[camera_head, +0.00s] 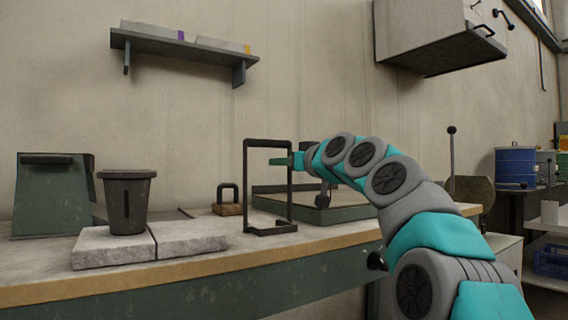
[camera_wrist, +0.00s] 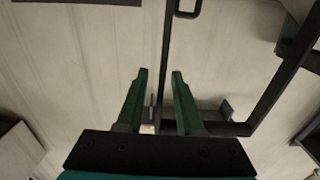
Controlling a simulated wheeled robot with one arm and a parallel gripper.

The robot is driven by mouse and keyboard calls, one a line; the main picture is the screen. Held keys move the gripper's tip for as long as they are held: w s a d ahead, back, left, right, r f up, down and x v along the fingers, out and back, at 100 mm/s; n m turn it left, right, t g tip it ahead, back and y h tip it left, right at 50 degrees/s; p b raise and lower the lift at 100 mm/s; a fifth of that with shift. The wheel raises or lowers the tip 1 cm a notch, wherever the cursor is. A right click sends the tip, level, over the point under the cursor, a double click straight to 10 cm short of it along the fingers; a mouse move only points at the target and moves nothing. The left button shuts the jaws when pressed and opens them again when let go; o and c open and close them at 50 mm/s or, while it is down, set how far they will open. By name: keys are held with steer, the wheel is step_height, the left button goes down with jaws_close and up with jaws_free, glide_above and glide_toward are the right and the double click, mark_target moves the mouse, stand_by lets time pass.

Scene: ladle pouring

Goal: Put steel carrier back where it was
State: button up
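The steel carrier (camera_head: 249,190), a dark upright rectangular frame, appears to stand on the workbench right of centre in the head view. Its bars also show in the wrist view (camera_wrist: 166,60). My gripper (camera_head: 280,161) reaches in from the right at the carrier's right post. In the wrist view my gripper's two green fingers (camera_wrist: 160,78) are apart, with a dark bar running down between them and gaps visible on both sides. Whether a finger touches the bar cannot be told. A dark grey crucible (camera_head: 128,203) stands upright on pale slabs (camera_head: 190,238), left of the carrier and apart from it.
A shallow green-edged tray (camera_head: 345,213) lies behind and right of the carrier. A small brown block with a dark handle (camera_head: 228,208) sits left of it. A green box (camera_head: 50,200) stands at the far left. The workbench (camera_head: 215,260) has its front edge close to the carrier.

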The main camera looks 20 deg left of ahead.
steer(key=v, duration=1.2)
steer(key=shift+r+b, duration=0.15)
steer(key=shift+b, duration=0.15)
